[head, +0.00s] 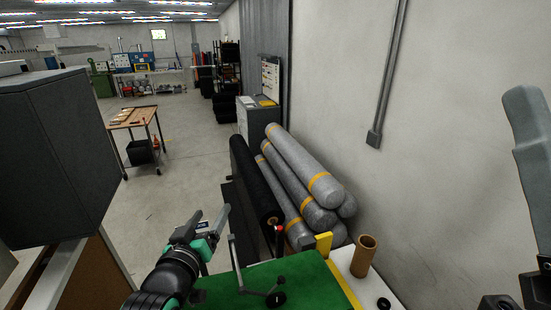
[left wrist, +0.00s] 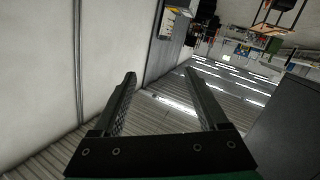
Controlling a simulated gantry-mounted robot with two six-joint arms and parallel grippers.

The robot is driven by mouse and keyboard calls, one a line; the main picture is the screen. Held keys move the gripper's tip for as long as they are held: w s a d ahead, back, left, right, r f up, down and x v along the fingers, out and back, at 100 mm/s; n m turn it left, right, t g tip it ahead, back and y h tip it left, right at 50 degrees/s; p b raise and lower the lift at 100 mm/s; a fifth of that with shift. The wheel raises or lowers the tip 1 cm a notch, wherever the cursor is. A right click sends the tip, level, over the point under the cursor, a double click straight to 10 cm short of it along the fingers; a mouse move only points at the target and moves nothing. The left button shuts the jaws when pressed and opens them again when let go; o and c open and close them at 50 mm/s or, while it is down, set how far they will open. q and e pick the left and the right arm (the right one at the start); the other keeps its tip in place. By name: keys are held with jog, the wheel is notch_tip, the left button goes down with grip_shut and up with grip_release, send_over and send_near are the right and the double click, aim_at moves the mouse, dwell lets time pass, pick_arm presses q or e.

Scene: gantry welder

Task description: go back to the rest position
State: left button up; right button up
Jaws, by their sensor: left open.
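My left gripper (head: 208,220) is in the lower middle of the head view, above the left edge of the green work surface (head: 300,283). In the left wrist view its two dark fingers (left wrist: 160,74) stand well apart with nothing between them. It is open and empty. At the right edge of the head view a grey arm link (head: 530,135) of mine shows, but my right gripper cannot be made out.
A cardboard tube (head: 363,256) stands on the white strip beside the green surface. Grey rolls (head: 298,175) and a black roll (head: 252,175) lie beyond. A dark cabinet (head: 55,155) is at left. A wooden-topped cart (head: 132,117) stands on open floor.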

pick_arm(q)
jog(key=s+a+r+t, duration=0.1)
jog(key=s+r+t, duration=0.1)
jog(key=s+r, duration=0.35)
jog(key=s+a+r+m+t, duration=0.1)
jog(key=s+r+t, duration=0.1)
jog(key=r, duration=0.6)
jog(key=s+a+r+t, duration=0.1)
jog(key=s+r+t, duration=0.1)
jog(key=s+r, duration=0.35)
jog(key=s+r+m+t, duration=0.2)
jog(key=s+r+t, duration=0.3)
jog(key=s+r, duration=0.65)
notch_tip(320, 180, down, 47)
jog(key=b, duration=4.6)
jog(key=shift+a+r+m+h, duration=0.15)
jog(key=shift+m+h, duration=0.15)
jog(key=shift+s, duration=0.1)
